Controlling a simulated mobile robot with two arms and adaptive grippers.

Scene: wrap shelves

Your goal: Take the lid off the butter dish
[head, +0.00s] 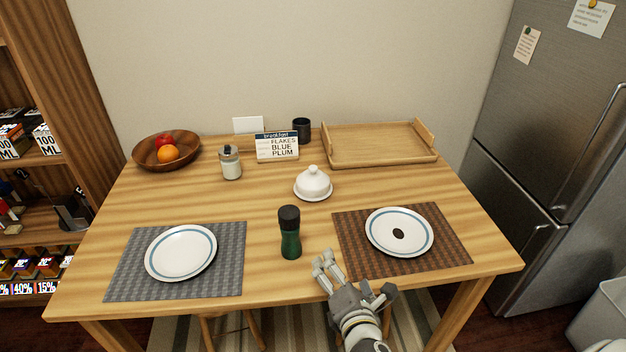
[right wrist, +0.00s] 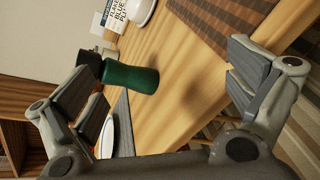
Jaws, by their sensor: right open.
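The white butter dish (head: 313,187) stands near the middle of the wooden table, with its domed lid (head: 313,180) and round knob sitting on the base. Part of it also shows at the top of the right wrist view (right wrist: 141,10). My right gripper (head: 352,270) is at the table's front edge, in front of the butter dish and to its right, open and empty. In the right wrist view its fingers (right wrist: 165,92) are spread wide, with the green grinder farther off between them. My left gripper is not in view.
A green grinder (head: 290,232) with a black top stands between the dish and the front edge. Plates lie on a grey mat (head: 120,275) and a brown mat (head: 455,255). Behind are a fruit bowl (head: 145,158), a jar (head: 231,163), a menu sign (head: 277,147), a dark cup (head: 301,130) and a wooden tray (head: 380,145).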

